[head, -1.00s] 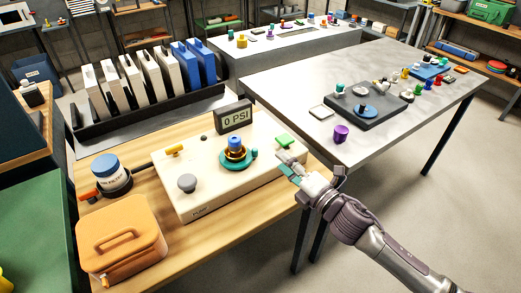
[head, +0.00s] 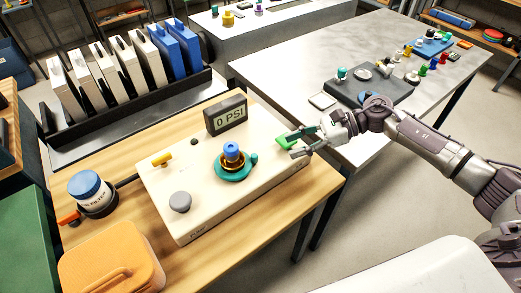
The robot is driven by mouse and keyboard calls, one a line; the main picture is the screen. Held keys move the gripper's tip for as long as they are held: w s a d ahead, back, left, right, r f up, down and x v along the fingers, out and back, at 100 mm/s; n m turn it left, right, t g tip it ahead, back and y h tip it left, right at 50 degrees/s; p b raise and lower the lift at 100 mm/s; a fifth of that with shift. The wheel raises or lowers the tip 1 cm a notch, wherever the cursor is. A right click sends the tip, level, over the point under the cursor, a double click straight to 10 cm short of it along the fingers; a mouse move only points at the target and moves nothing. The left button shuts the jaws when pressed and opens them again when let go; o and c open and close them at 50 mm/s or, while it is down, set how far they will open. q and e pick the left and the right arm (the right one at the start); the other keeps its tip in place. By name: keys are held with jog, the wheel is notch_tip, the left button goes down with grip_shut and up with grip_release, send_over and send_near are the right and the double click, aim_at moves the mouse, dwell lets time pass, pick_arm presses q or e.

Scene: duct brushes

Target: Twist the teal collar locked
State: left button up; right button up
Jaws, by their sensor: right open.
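The teal collar (head: 229,174) sits low around a brass fitting with a blue top (head: 231,150), on the cream panel box (head: 188,205). A small teal lug sticks out at the collar's right side. My right gripper (head: 293,144) is to the right of the collar, apart from it, over the box's right end. Its fingers are open and point left toward the box, close to a green button (head: 286,142) that they partly cover. I cannot tell if they touch the button. My left gripper is out of view.
A display (head: 227,115) reading 0 PSI stands behind the collar. A yellow lever (head: 162,159) and a grey knob (head: 180,202) are on the box's left part. An orange case (head: 110,258) and a blue-capped jar (head: 90,191) stand left on the wooden bench (head: 235,238).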

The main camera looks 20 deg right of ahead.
aim_at(261, 162)
jog(key=p+x, duration=0.1)
jog(key=x, duration=0.3)
jog(key=shift+w+a+r, duration=0.1)
jog(key=shift+w+r, duration=0.05)
jog(key=shift+w, duration=0.05)
jog(key=p+x, duration=0.1)
jog(key=x, duration=0.4)
jog(key=shift+w+a+f, duration=0.1)
jog(key=shift+a+f, duration=0.1)
jog(key=shift+f, duration=0.1)
jog(key=shift+c, duration=0.3)
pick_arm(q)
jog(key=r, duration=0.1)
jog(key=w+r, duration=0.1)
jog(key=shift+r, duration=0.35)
pick_arm(e)
grip_shut()
